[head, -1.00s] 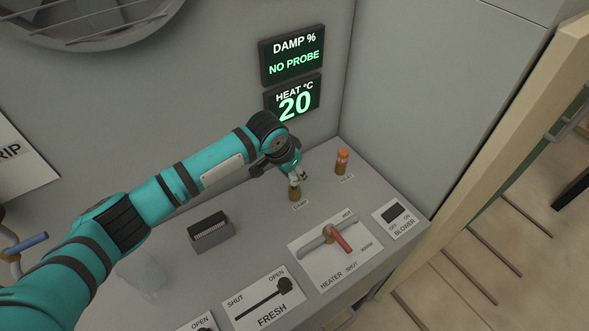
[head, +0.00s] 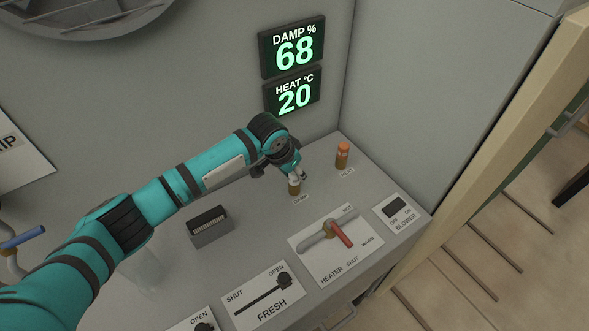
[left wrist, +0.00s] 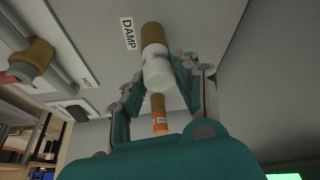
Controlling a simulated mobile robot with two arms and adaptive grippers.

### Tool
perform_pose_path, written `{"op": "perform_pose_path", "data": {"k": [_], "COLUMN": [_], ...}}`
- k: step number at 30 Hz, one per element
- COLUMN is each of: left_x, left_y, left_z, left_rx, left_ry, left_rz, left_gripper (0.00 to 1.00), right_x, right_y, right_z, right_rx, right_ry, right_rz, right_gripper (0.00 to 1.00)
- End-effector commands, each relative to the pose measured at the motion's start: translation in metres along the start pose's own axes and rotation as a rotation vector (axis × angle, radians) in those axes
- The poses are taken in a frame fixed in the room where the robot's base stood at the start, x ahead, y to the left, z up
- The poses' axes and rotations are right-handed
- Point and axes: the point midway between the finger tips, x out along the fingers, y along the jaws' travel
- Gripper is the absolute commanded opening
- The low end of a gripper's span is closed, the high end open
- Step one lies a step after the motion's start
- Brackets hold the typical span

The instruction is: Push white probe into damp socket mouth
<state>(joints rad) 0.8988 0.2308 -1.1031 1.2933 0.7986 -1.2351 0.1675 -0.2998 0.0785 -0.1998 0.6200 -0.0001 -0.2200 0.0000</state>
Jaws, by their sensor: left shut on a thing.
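The white probe (left wrist: 158,76) stands in the brass damp socket (left wrist: 154,36), beside the DAMP label in the left wrist view. In the head view the probe (head: 294,178) sits on top of the socket (head: 294,189). My left gripper (head: 297,176) is shut on the probe, with its fingers on either side of it in the left wrist view (left wrist: 157,82). The damp display (head: 295,54) reads 68. The join of probe and socket is partly hidden by the gripper in the head view. My right gripper is not in view.
An orange probe (head: 343,150) stands in the heat socket to the right. The heat display (head: 294,97) reads 20. A heater lever (head: 338,234), a blower switch (head: 397,211), a fresh slider (head: 283,280) and a dark slotted block (head: 209,224) are on the panel.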

Motion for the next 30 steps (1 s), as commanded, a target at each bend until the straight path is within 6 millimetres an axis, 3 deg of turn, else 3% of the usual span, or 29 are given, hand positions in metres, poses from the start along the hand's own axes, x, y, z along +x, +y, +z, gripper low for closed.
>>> {"op": "perform_pose_path", "data": {"k": [1, 6, 17, 20, 30], "left_x": [0.0, 0.0, -0.005, -0.018, -0.089], "left_y": [0.0, 0.0, 0.0, 0.0, 0.0], "left_z": [0.0, 0.0, -0.001, -0.001, -0.001], "left_rx": [0.0, 0.0, 0.001, 0.002, 0.002], "left_ry": [0.001, 0.001, 0.002, 0.003, 0.003], "left_rz": [0.0, 0.0, 0.001, 0.001, 0.0], "left_gripper": [0.33, 0.55, 0.56, 0.56, 0.56], "right_x": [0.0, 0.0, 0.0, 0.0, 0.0], "right_y": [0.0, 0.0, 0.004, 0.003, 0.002], "right_z": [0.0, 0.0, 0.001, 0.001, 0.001], "right_rx": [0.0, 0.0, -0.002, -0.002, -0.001], "right_ry": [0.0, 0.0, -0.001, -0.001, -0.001], "right_rz": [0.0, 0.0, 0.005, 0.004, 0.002], "right_gripper": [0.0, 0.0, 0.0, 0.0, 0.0]}}
